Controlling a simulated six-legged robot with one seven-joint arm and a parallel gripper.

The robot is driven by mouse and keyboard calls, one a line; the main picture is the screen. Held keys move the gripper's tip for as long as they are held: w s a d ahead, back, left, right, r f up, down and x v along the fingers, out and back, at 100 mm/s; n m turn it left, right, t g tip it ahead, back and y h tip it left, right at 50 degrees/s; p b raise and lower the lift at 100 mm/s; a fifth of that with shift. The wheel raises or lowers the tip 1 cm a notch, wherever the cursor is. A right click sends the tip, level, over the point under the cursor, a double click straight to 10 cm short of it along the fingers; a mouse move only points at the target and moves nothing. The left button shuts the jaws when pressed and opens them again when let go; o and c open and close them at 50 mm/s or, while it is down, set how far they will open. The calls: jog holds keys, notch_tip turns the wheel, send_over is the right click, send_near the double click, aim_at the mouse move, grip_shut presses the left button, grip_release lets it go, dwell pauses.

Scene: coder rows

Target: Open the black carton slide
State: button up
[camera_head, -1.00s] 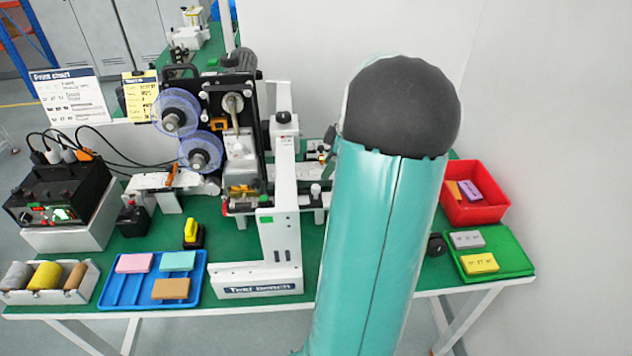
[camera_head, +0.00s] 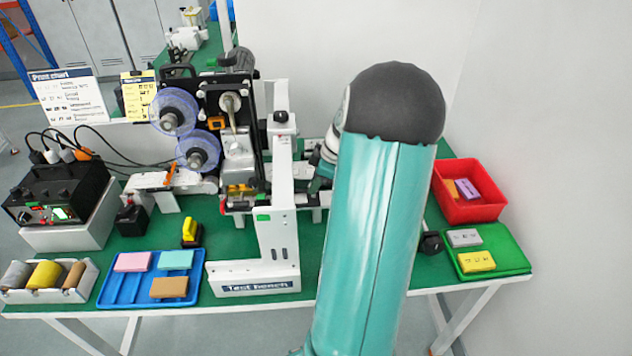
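The coding machine (camera_head: 232,140) stands on the green bench top, with a black upright plate, two clear purple reels and a white column at its right. I cannot make out for certain which part is the black carton slide. A black round part (camera_head: 431,243) shows just right of my arm and is partly hidden by it. My teal arm with its dark grey joint covers the bench right of the machine. A small white and teal part of my wrist shows at the arm's left edge, beside the machine. My gripper itself is hidden.
A red bin (camera_head: 468,192) and a green tray (camera_head: 492,252) with small cartons are at the right. A blue tray (camera_head: 126,292) with several cartons, a roll holder (camera_head: 88,290) and a black control box (camera_head: 58,190) are at the left. A wall closes the right side.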

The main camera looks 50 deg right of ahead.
grip_shut()
jog(key=s+d, duration=0.8)
jog(key=s, duration=0.1)
jog(key=s+d, duration=0.3)
jog(key=s, duration=0.1)
jog(key=shift+s+d, duration=0.2)
jog(key=shift+d, duration=0.2)
jog(key=o, duration=0.9)
grip_release()
jog(key=shift+o, duration=0.2)
jog(key=v, duration=1.4)
jog(key=shift+w, duration=0.15)
